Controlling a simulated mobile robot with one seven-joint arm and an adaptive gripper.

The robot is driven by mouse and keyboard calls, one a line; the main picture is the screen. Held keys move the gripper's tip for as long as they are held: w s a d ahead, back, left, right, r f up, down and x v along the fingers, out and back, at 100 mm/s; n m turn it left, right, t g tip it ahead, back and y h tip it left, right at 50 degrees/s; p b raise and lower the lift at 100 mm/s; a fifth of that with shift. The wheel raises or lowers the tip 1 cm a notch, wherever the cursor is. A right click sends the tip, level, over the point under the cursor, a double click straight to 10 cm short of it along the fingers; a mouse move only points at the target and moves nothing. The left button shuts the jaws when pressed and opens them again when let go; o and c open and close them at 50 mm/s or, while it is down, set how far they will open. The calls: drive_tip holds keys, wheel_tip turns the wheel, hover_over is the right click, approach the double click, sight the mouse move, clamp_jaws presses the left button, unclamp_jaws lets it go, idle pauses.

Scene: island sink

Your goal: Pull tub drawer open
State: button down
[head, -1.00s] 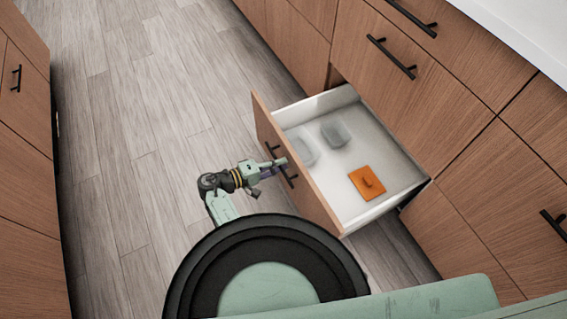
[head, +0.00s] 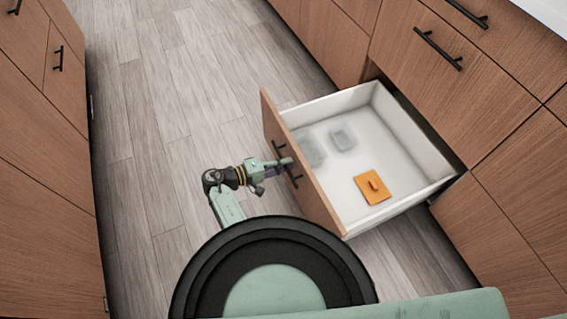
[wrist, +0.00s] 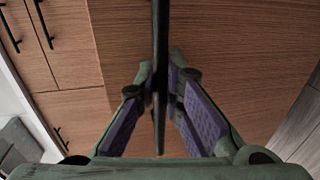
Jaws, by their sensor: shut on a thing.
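The tub drawer (head: 348,224) stands well out from the cabinet, with a wooden front and white inner walls. Its black bar handle (head: 296,181) is on the front's outer face. My gripper (head: 284,163) is at that handle, shut on it. In the wrist view the dark handle (wrist: 160,30) runs up the middle between the two purple-padded fingers of my gripper (wrist: 161,88), with the wooden drawer front (wrist: 230,40) behind. Inside the drawer lie an orange square piece with a knob (head: 373,187) and two clear tubs (head: 342,139), one of them faint (head: 311,151).
Closed wooden drawers with black handles (head: 438,49) line the right side. Another cabinet (head: 45,190) stands at the left. The grey plank floor (head: 170,90) between them is clear.

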drive_tip(key=shift+a, duration=0.15)
drive_tip(key=c, duration=1.7)
unclamp_jaws()
drive_tip(key=v, duration=1.2)
